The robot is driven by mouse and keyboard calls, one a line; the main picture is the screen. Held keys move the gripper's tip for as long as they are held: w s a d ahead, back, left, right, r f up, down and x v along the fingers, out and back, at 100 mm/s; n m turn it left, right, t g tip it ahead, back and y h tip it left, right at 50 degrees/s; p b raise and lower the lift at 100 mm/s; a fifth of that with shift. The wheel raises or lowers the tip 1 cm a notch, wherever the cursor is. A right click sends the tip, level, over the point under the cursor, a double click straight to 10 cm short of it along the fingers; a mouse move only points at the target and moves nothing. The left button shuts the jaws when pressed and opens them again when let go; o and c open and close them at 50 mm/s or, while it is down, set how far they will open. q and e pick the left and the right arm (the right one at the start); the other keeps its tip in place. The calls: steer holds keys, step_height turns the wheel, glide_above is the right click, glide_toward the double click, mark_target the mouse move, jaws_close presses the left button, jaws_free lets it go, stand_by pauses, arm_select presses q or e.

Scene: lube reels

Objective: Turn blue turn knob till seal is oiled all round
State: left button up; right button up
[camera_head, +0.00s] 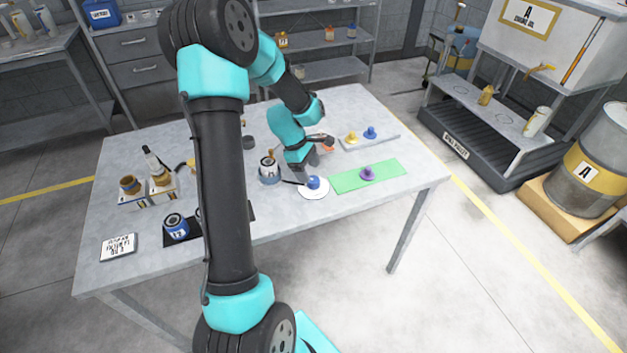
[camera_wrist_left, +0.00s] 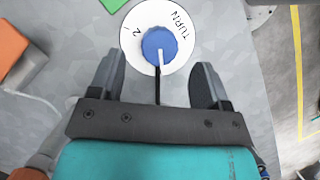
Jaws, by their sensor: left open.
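The blue turn knob (camera_head: 313,183) stands on a white round disc (camera_head: 318,194) on the table. In the left wrist view the blue knob (camera_wrist_left: 153,40) has a pale pointer line, and the disc (camera_wrist_left: 138,62) is lettered "TURN" and "2". My left gripper (camera_head: 306,176) is low over the table beside the knob. In the left wrist view its fingers (camera_wrist_left: 157,82) are open and empty, spread wider than the knob, which lies just beyond the fingertips. I cannot make out the seal. My right gripper is not in view.
A grey pot (camera_head: 269,174) stands just left of the disc. A green mat (camera_head: 390,177) with a purple knob (camera_head: 367,173) lies to the right. A tray behind holds a yellow knob (camera_head: 351,138) and another blue knob (camera_head: 370,132). Jars stand at the table's left.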

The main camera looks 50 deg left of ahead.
mark_target(313, 179)
arm_select(q)
steer(key=shift+x, duration=2.4)
steer(key=c, duration=0.9)
